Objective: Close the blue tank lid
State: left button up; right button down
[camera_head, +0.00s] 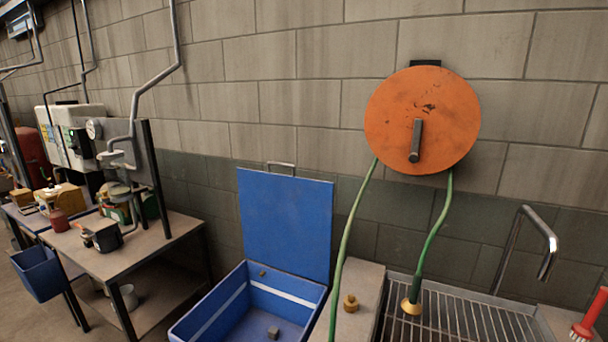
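The blue tank (190,326) stands on the floor at the bottom centre, its near part cut off by the picture's lower edge. Its blue lid (286,222) is raised upright at the back, close to the wall, with a metal handle (281,165) at its top edge. The tank's inside shows, with a small grey block (273,332) on its bottom and a light stripe along its walls. Neither of my grippers is in view.
A workbench (135,256) with tools stands left of the tank. Right of it are a counter (357,292) with a brass fitting (350,303), a sink grate (465,318) and a metal tap (548,255). An orange hose reel (422,120) hangs above, its green hose (349,240) passing near the lid's right side.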

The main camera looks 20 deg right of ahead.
aim_at(287, 220)
jog(key=i+j+u, duration=0.1)
jog(key=j+u, duration=0.3)
jog(key=i+j+u, duration=0.1)
jog(key=j+u, duration=0.25)
